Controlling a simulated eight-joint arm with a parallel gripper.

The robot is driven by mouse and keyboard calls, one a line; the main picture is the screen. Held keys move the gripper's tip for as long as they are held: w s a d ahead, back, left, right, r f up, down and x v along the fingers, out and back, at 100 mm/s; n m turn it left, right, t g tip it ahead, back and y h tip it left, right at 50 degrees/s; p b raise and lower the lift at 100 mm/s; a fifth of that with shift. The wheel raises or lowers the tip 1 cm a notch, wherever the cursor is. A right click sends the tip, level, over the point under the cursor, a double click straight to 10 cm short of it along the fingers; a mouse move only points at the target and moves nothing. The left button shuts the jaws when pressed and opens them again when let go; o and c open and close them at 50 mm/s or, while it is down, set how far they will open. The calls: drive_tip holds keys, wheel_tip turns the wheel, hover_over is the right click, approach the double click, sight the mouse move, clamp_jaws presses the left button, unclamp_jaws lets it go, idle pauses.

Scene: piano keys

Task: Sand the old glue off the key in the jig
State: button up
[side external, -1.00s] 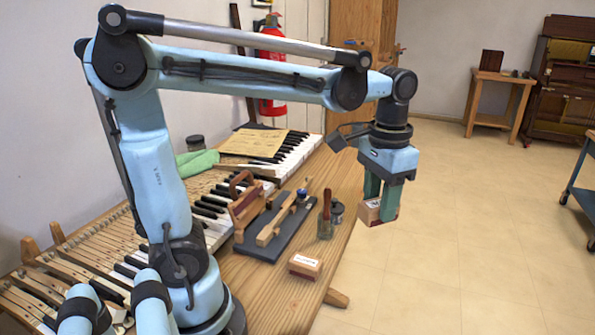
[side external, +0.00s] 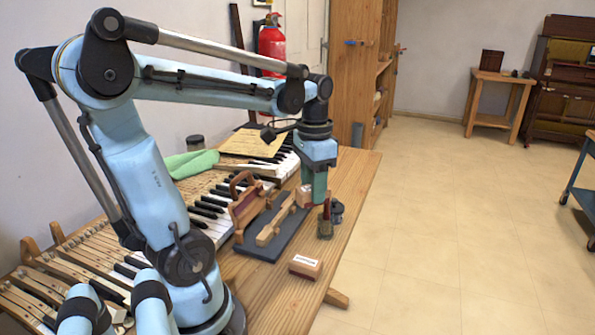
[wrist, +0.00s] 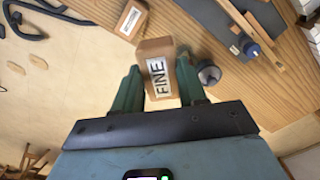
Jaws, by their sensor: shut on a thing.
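My gripper (side external: 317,188) is shut on a brown block with a white label (side external: 304,197), above the far right end of the dark jig board (side external: 262,246). In the wrist view the block (wrist: 158,68) reads FINE and sits between my green fingers (wrist: 158,85). The jig board carries a pale wooden piece (side external: 276,224), which looks like the key; I cannot make out any glue on it. My gripper hides the jig's far end in the side view.
Another labelled block (side external: 305,266) lies near the bench's front edge; it also shows in the wrist view (wrist: 131,19). A brown handled tool (side external: 244,205) and the keyboard (side external: 215,205) lie left.

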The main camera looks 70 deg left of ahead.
drive_tip(key=s+a+f, duration=0.2)
drive_tip(key=s+a, duration=0.4)
drive_tip(key=s, duration=0.2)
hover_over(265, 232)
drive_tip(key=shift+f, duration=4.4)
drive_tip(key=shift+w+a+r, duration=0.2)
drive_tip(key=shift+w+a, duration=0.65)
drive_tip(key=shift+w, duration=0.05)
drive_tip(key=shift+c, duration=0.5)
drive_tip(key=shift+w+a+f, duration=0.15)
drive_tip(key=shift+w+a, duration=0.1)
drive_tip(key=shift+a, duration=0.05)
drive_tip(key=shift+w+a, duration=0.5)
drive_tip(key=shift+w, duration=0.05)
drive_tip(key=shift+w+a, duration=2.4)
drive_tip(key=shift+s+d, duration=4.05)
drive_tip(key=shift+s, duration=0.05)
wheel_tip(265, 232, up, 8)
